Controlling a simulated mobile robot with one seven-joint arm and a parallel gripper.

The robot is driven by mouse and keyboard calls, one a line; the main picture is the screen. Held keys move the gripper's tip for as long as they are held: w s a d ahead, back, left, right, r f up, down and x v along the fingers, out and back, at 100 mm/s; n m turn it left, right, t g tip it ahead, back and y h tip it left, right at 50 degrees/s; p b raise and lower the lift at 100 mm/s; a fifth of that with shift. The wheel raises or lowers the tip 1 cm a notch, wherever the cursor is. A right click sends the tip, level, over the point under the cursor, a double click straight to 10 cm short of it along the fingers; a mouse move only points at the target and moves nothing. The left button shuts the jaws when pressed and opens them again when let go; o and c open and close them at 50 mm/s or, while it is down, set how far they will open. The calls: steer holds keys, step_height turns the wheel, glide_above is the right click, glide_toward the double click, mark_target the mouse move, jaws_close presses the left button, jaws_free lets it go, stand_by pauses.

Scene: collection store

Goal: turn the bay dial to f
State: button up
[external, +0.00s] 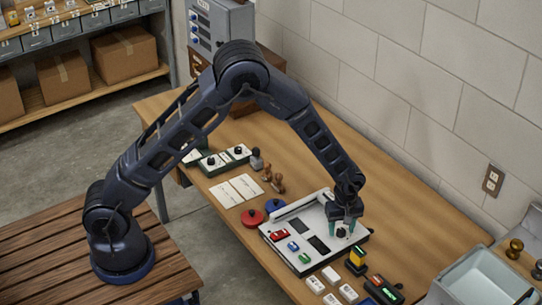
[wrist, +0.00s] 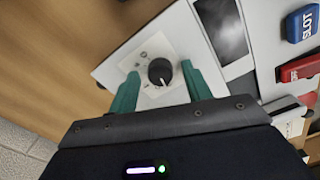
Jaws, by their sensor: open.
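The bay dial is a round black knob (wrist: 160,71) on a small pale plate (wrist: 150,50) at one end of a white panel (wrist: 118,62). Its white pointer line points toward the bottom of the wrist view, slightly right. The marks around it are too small to read. My gripper (wrist: 160,68) is open, with one teal finger on each side of the knob and small gaps showing. In the external view, my gripper (external: 343,222) reaches down to the knob (external: 341,233) at the right end of the panel (external: 272,236).
The panel also bears dark windows (external: 318,244) and red (external: 279,235), blue (external: 293,246) and green (external: 304,258) blocks. A yellow-topped device (external: 356,260) stands close by in front. Red (external: 252,217) and blue (external: 275,206) discs lie left.

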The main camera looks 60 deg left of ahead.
steer(key=c, duration=1)
steer(key=shift+o, duration=0.2)
